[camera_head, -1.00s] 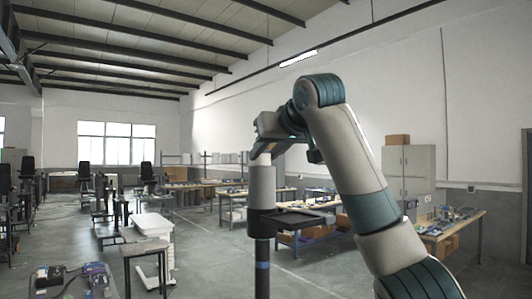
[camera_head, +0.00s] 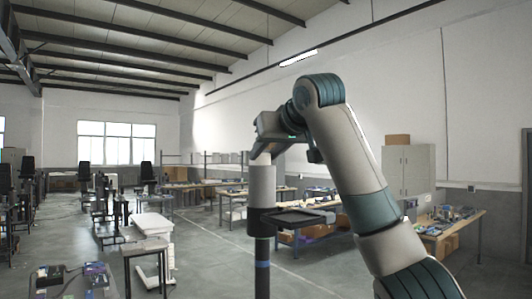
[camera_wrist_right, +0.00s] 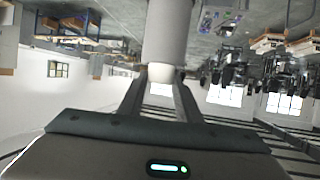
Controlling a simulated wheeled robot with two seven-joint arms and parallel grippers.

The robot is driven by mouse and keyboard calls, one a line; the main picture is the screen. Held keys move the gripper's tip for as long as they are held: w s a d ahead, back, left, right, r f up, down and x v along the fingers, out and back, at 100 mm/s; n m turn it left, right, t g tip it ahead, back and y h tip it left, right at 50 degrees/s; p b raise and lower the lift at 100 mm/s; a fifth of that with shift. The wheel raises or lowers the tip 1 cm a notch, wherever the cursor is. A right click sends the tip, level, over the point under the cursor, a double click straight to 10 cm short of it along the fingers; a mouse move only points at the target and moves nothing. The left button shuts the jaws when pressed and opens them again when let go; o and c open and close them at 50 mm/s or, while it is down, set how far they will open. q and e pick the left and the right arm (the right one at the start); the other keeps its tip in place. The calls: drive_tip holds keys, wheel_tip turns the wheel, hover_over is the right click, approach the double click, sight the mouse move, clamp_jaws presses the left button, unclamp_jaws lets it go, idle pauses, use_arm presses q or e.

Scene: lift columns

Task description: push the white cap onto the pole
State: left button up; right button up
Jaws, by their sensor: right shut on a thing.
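The pole (camera_head: 262,186) is a thick pale grey upright cylinder with a black collar and a thinner dark post below. The white cap (camera_head: 262,160) is at the pole's top, mostly hidden under my right gripper (camera_head: 261,151). In the right wrist view the cap (camera_wrist_right: 164,73) shows as a short white piece at the end of the pole (camera_wrist_right: 168,30), between the two dark fingers of my right gripper (camera_wrist_right: 161,98). The right gripper is shut on the cap. I cannot tell how deep the cap sits. My left gripper is not in view.
A small table (camera_head: 145,248) stands on the floor to the left. Workbenches (camera_head: 455,222) and a grey cabinet (camera_head: 408,172) are behind on the right. Air around the pole's left side is clear.

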drive_tip(key=shift+f, duration=0.25)
idle(0.6)
drive_tip(key=o, duration=1.6)
drive_tip(key=shift+r, duration=0.1)
drive_tip(key=shift+r+p, duration=0.8)
drive_tip(key=shift+r, duration=0.3)
drive_tip(key=shift+r, duration=0.15)
drive_tip(key=shift+r+p, duration=0.5)
drive_tip(key=shift+r, duration=1.85)
